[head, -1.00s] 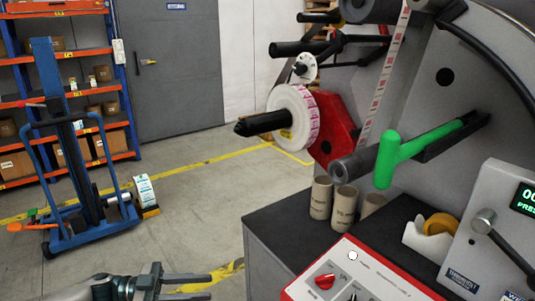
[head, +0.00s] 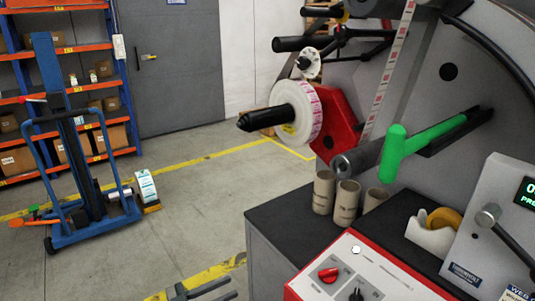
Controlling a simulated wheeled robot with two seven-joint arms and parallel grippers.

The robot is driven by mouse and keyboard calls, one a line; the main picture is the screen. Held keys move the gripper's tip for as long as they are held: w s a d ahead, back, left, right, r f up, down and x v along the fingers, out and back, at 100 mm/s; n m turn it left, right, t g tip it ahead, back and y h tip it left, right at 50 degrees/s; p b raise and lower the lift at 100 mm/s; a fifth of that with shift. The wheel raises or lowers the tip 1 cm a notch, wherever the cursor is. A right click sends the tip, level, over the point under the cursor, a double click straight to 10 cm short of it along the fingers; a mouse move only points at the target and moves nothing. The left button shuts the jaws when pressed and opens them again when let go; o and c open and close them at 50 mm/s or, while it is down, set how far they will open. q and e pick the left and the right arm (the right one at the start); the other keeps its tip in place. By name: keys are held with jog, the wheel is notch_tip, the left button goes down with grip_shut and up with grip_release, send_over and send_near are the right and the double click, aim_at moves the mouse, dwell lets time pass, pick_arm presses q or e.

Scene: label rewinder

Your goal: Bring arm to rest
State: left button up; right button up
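My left gripper (head: 216,289) shows at the bottom edge of the head view, left of the rewinder's dark worktop. Only the ends of its two fingers are in the picture. They are apart with nothing between them, so it is open and empty. The rest of my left arm is below the picture. My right gripper is not in view.
The label rewinder (head: 450,72) fills the right side, with a label roll (head: 296,112) on a black spindle (head: 262,118). Cardboard cores (head: 347,203) stand on the worktop (head: 282,222) behind a red-edged control panel (head: 362,270). A blue lift trolley (head: 78,150) stands left on open floor.

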pick_arm(q)
jog(key=s+a+f+n+t+y, duration=0.1)
jog(key=s+f+n+y, duration=0.2)
jog(key=f, duration=0.6)
jog(key=s+a+f+n+t+y, duration=0.1)
jog(key=s+f+n+t+y, duration=0.2)
jog(key=f, duration=0.6)
jog(key=s+f+n+y, duration=0.2)
jog(key=s+f+y, duration=0.15)
jog(key=f, duration=0.55)
jog(key=s+a+f+n+g+y, duration=0.1)
jog(key=s+f+g+y, duration=0.1)
jog(key=s+f, duration=0.7)
jog(key=s+a+f+n+g+y, duration=0.1)
jog(key=s+f+n+g+y, duration=0.1)
jog(key=s+f, duration=0.7)
jog(key=s+g+y, duration=0.1)
jog(key=s, duration=0.5)
jog(key=shift+s, duration=0.25)
jog(key=shift+w, duration=0.1)
